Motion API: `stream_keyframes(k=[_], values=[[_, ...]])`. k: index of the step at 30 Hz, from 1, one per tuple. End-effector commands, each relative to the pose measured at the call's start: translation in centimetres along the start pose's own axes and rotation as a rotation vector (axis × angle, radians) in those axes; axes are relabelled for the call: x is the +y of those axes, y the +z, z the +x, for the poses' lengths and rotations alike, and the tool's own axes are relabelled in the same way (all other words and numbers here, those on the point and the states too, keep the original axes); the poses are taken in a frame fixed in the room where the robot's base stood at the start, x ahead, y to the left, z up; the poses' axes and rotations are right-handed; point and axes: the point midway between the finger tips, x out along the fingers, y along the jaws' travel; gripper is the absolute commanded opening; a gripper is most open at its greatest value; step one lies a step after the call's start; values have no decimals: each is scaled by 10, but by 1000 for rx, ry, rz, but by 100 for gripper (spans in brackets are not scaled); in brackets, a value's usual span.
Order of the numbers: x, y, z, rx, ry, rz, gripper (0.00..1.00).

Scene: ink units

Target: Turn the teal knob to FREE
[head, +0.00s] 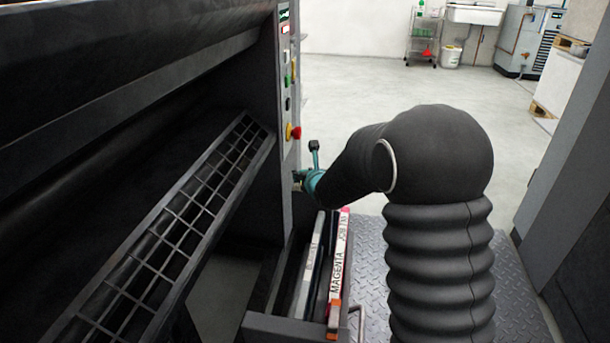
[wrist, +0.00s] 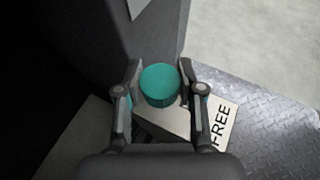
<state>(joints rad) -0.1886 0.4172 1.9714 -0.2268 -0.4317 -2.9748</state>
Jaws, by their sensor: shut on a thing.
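The teal knob (wrist: 160,84) is round and sits between the two fingers of my gripper (wrist: 160,95) in the wrist view. The fingers are shut on it from both sides. A pale plate (wrist: 222,124) lies behind the knob, with the word FREE to the knob's right. The knob shows no clear pointer mark, so its setting cannot be read. In the head view my gripper (head: 303,180) is small, beside the dark machine post; the knob itself is not clear there.
Buttons, including a red one (head: 296,133), line the machine post (head: 280,185) above my gripper. A rack (head: 290,327) below holds upright units, one labelled MAGENTA (head: 340,275). A slanted grid (head: 165,240) is at left. The chequered metal floor plate (head: 368,255) shows bare patches.

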Motion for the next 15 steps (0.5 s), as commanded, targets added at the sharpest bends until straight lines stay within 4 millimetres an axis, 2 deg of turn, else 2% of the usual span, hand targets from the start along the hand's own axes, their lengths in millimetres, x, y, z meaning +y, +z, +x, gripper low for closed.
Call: stream_keyframes(k=[3,4,6,7,15], values=[[-1,1,0,-2,-1,0,3],[-1,1,0,-2,-1,0,43],[-1,1,0,-2,-1,0,60],[0,1,0,-2,0,0,64],[1,1,0,-1,1,0,64]])
